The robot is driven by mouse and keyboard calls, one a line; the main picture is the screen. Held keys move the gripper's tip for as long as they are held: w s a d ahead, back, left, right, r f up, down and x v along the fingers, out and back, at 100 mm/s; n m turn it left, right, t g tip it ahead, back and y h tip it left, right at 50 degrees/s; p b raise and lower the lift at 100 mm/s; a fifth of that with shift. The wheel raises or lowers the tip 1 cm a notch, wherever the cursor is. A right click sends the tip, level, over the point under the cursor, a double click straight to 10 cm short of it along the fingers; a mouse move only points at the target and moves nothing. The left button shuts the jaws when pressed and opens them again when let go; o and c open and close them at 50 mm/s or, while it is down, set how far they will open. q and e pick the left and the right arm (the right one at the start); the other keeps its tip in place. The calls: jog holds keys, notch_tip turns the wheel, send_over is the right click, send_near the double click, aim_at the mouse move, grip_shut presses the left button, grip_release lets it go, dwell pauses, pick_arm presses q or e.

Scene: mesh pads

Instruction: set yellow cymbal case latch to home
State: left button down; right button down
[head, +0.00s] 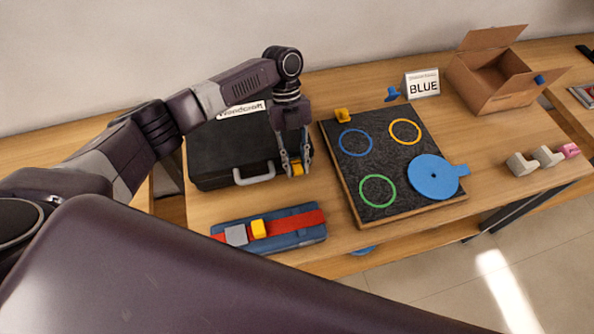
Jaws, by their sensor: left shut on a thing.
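My left gripper (296,160) points down at the right front corner of a black case (225,150) with a grey handle. Its fingers are shut on a small yellow piece (297,169), which looks like the yellow latch. I cannot tell whether this piece touches the case or the table. The gripper hides part of the case's right end. A second yellow piece (342,115) sits at the far left corner of the dark mesh pad (385,150). My right gripper is not in view.
The pad bears blue, yellow and green rings and a blue disc (433,177) with a tab. A BLUE sign (422,85), an open cardboard box (490,75) and small blocks (522,163) stand right.

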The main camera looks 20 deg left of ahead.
pick_arm(q)
jog(key=shift+w, duration=0.1)
dwell(0.3)
jog(key=c, duration=1.7)
grip_release()
jog(key=v, duration=1.2)
jog(key=shift+w+a+f, duration=0.1)
jog(key=shift+w+a, duration=0.05)
jog(key=shift+w, duration=0.05)
